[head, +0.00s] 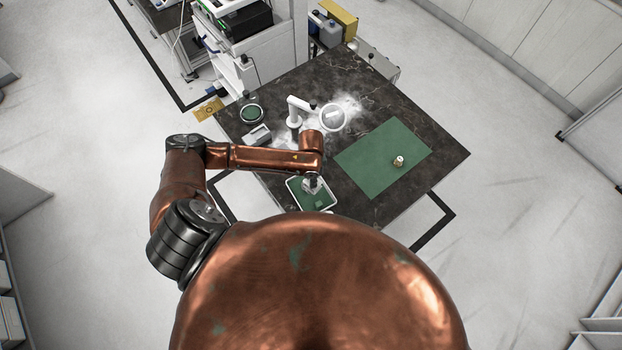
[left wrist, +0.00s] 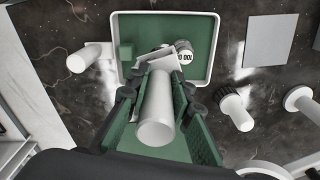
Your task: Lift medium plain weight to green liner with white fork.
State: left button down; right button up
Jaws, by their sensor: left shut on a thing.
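My left gripper (head: 312,184) is over the tray with the green liner (head: 293,190) at the table's near edge. In the left wrist view the gripper (left wrist: 158,85) is shut on the white fork (left wrist: 157,115), whose thick round handle points toward the camera. The fork's flat far end reaches over the green liner (left wrist: 150,28). A pale weight with dark printed figures (left wrist: 184,54) is beside the fork's far end; whether they touch I cannot tell. Another small weight (head: 398,161) stands on the green mat (head: 370,168). My right gripper is not in view.
A small green block (left wrist: 126,52) is in the tray's corner. A white stand (head: 296,108), a round white dish (head: 333,118), a grey box (head: 257,136) and a round green-topped dish (head: 251,113) are on the dark table. Most of the mat is clear.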

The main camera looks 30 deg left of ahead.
pick_arm(q)
jog(key=shift+s+f, duration=0.45)
jog(key=shift+f, duration=0.15)
jog(key=shift+s+f, duration=0.4)
jog(key=shift+f, duration=0.2)
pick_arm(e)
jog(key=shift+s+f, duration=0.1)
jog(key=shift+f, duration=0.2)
pick_arm(q)
jog(key=shift+w+a+f, duration=0.1)
jog(key=shift+w+f, duration=0.15)
jog(key=shift+w, duration=0.05)
jog(key=shift+w+a+f, duration=0.15)
jog(key=shift+w+a, duration=0.1)
jog(key=shift+w, duration=0.1)
jog(key=shift+w+f, duration=0.1)
jog(key=shift+s+d+b, duration=0.15)
jog(key=shift+s+b, duration=0.1)
jog(key=shift+b, duration=0.05)
jog(key=shift+d, duration=0.1)
jog(key=shift+w+f, duration=0.25)
jog(key=shift+s+a+f, duration=0.1)
jog(key=shift+a+f, duration=0.05)
jog(key=shift+a, duration=0.05)
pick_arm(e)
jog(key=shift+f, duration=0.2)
